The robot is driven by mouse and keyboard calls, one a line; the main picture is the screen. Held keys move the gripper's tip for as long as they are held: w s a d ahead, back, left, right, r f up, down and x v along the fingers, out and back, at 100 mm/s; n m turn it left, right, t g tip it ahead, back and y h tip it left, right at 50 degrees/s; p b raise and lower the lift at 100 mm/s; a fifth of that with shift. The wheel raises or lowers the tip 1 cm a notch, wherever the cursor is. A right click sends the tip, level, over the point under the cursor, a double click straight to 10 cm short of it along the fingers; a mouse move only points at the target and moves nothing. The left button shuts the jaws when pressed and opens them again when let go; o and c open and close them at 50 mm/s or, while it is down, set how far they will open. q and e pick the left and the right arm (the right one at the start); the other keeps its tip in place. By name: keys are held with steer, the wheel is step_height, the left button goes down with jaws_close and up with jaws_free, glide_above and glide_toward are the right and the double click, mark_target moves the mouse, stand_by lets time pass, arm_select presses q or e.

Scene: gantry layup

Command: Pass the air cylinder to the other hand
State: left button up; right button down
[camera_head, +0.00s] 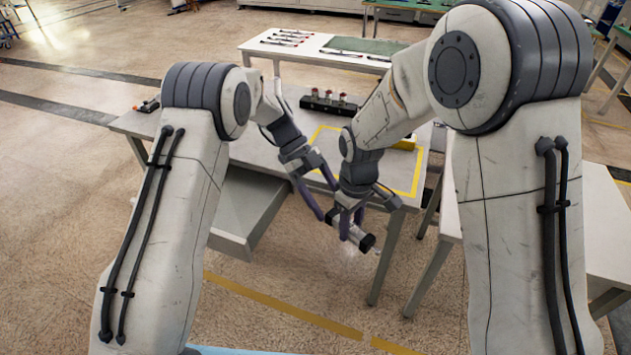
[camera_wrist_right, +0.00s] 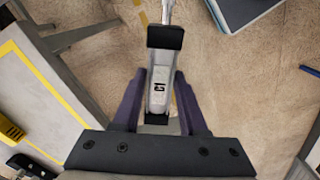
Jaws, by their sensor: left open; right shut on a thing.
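The air cylinder (camera_head: 352,236) is a short silver body with black end caps and a thin rod, held in the air in front of the table's near edge. In the right wrist view the cylinder (camera_wrist_right: 160,85) lies lengthwise between the purple fingers, its rod pointing to the top. My right gripper (camera_head: 352,220) is shut on its middle; its fingers (camera_wrist_right: 160,78) flank the body. My left gripper (camera_head: 329,202) is open, its purple fingers close to the cylinder's left end. Whether they touch it I cannot tell; the right wrist hides part of that area.
The grey table (camera_head: 262,152) with a yellow taped outline stands behind the grippers. A black block with several red-topped parts (camera_head: 328,104) and a yellow item (camera_head: 404,143) are on it. An open drawer (camera_head: 240,212) juts out at left. Open floor lies below the cylinder.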

mark_target(336, 214)
arm_select(q)
steer(key=shift+x, duration=2.1)
steer(key=shift+c, duration=0.3)
jaws_close()
arm_select(e)
steer(key=shift+c, duration=1.8)
jaws_free()
